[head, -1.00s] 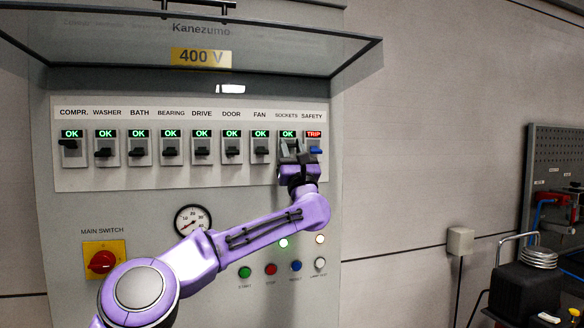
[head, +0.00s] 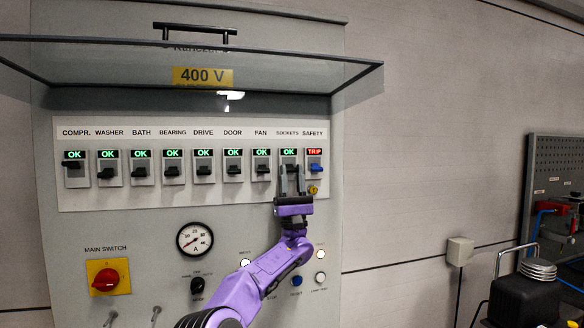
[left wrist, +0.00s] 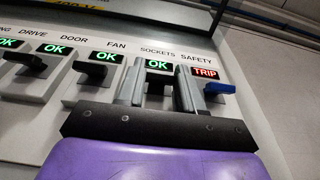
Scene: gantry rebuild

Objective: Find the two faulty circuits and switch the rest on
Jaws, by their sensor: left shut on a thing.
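The panel has a row of breakers with dark levers under lit displays. COMPR. (head: 72,168), WASHER (head: 107,172), BATH (head: 140,171), BEARING (head: 172,171), DRIVE (head: 204,170), DOOR (head: 233,169) and FAN (head: 262,169) show green OK. The COMPR. lever sits a little higher than its neighbours. The SOCKETS display (head: 289,152) is green OK. The SAFETY breaker's blue lever (head: 315,168) is under a red TRIP. My left gripper (head: 291,182) is shut on the SOCKETS lever, between its fingers in the left wrist view (left wrist: 158,86). My right gripper is not in view.
A raised glass cover (head: 120,62) juts out above the row. Below are an ammeter (head: 194,239), a red main switch (head: 106,279) and several buttons, some behind my arm. A tool board (head: 560,165) and black case (head: 522,298) stand at the right.

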